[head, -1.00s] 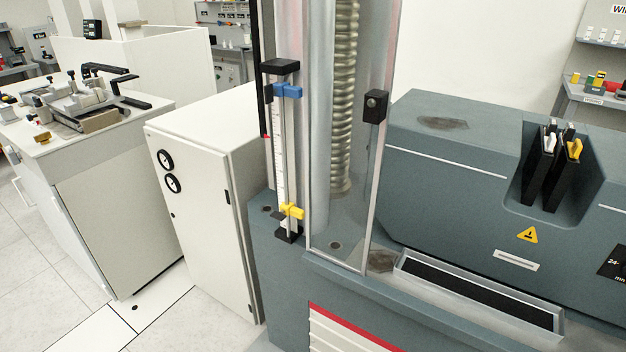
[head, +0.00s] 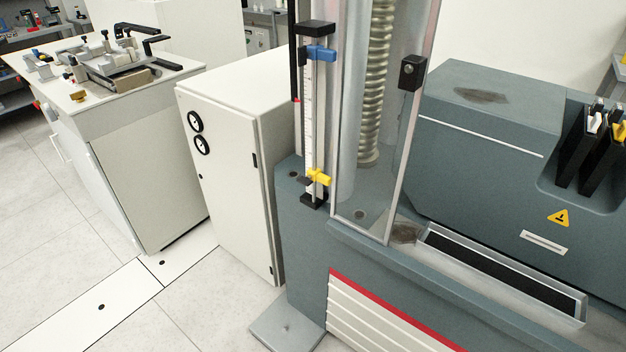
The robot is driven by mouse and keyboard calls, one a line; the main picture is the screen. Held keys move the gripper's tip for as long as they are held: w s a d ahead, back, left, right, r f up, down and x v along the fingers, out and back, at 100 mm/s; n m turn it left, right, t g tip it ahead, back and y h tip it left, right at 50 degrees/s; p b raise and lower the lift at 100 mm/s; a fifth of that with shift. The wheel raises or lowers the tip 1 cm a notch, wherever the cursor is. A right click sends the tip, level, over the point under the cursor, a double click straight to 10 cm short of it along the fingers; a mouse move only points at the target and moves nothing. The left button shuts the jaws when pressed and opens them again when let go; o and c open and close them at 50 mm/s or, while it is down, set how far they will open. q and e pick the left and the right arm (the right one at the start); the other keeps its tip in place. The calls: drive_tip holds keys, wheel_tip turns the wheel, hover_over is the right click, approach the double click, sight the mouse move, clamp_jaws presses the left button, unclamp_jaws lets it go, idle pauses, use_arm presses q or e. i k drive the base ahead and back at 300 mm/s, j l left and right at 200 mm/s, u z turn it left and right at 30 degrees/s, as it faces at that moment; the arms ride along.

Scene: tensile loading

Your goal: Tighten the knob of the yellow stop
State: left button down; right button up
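The yellow stop (head: 319,176) sits low on a vertical scaled rail (head: 308,130) at the left side of the testing machine. A dark part, possibly its knob (head: 305,181), sticks out to its left; how tight it is cannot be told. A blue stop (head: 320,54) sits near the top of the same rail, below a black cap. Neither of my grippers is in view.
The grey testing machine (head: 490,130) has a clear guard (head: 395,150) right of the rail. A white cabinet (head: 225,190) stands close on the left, and a white bench (head: 150,190) with a fixture stands farther left. Floor in front is open at lower left.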

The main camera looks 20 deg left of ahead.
sight(306, 181)
drive_tip(key=j+z, duration=0.35)
drive_tip(key=j, duration=1.3)
